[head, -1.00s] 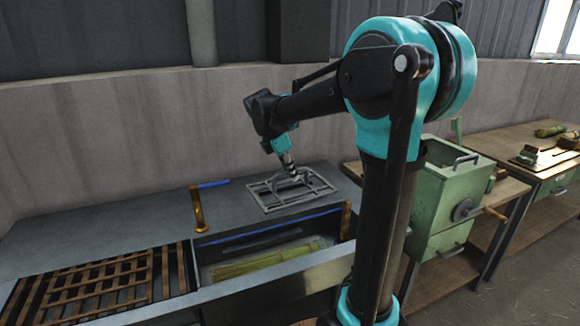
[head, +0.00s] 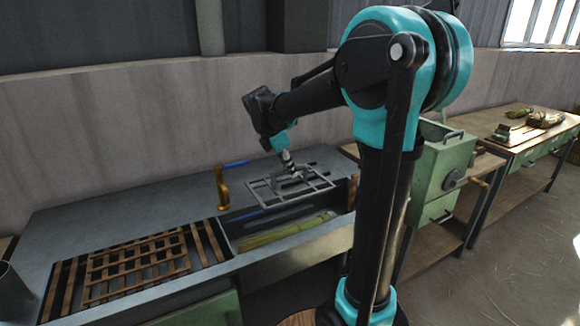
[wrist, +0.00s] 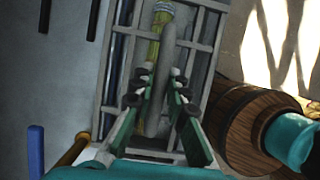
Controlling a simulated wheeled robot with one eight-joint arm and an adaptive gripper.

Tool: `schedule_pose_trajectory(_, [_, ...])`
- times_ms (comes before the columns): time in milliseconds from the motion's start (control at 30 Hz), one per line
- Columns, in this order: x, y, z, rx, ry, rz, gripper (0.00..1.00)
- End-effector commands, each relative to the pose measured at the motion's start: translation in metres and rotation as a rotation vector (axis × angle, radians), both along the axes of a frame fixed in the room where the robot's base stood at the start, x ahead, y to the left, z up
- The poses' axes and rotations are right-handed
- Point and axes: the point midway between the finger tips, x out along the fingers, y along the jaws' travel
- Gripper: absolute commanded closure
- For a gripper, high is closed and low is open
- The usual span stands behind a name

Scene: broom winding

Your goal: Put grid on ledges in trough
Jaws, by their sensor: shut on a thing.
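The grey metal grid (head: 306,195) hangs over the back part of the trough (head: 236,240) in the head view, roughly level. My gripper (head: 291,170) is above its middle. In the wrist view my gripper (wrist: 165,92) is shut on the grid's raised handle (wrist: 168,70), with the bars spread around the fingers. Inside the trough lies a bundle of green-yellow bristles (head: 285,233); it shows through the bars in the wrist view (wrist: 156,40). A blue strip runs along the trough's back. The ledges cannot be made out clearly under the grid.
A wooden slatted rack (head: 135,266) lies left. A green box machine (head: 437,165) stands right. A wooden barrel-like object (wrist: 250,125) shows in the wrist view.

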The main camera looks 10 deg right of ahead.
Motion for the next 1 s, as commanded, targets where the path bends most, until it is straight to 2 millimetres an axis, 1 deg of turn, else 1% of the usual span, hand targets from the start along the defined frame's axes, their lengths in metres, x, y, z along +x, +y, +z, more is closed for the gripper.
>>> schedule_pose_trajectory(1000, [0.001,0.0,-0.084,0.0,0.0,0.0,1.0])
